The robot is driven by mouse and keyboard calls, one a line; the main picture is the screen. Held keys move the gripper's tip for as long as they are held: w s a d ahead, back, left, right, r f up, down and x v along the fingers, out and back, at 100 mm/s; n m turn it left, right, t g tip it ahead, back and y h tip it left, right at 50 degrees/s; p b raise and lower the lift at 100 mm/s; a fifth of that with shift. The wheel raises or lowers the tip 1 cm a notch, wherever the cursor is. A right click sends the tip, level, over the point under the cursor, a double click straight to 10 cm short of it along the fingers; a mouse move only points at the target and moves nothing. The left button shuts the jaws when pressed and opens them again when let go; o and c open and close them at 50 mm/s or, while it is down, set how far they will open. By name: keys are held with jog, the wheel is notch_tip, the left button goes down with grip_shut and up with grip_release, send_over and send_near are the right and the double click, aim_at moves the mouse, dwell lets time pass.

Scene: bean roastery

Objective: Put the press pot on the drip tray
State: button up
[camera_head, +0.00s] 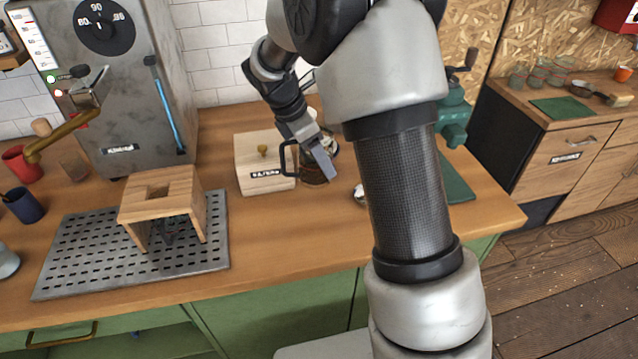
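The press pot (313,175) stands on the wooden counter right of a wooden box, with a dark brown body and a black handle on its left side. My gripper (322,160) is at the pot, with a grey finger in front of its upper part. The arm and gripper hide much of the pot. I cannot tell whether the fingers are closed on it or only beside it. The drip tray (75,262) is a grey perforated plate at the left front of the counter. A small wooden stand (165,192) is on its middle and back part.
The wooden box (262,165) with a brass knob is left of the pot. A grey machine (130,90) with a dial stands behind the tray. A red mug (22,165) and a blue cup (25,205) are at far left. Bare counter lies between tray and box.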

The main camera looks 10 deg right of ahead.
jog(key=shift+f+b, duration=0.3)
jog(key=shift+f, duration=3.65)
jog(key=shift+f, duration=0.1)
jog(key=o, duration=1)
jog(key=shift+f, duration=0.1)
jog(key=shift+c, duration=0.2)
jog(key=o, duration=0.4)
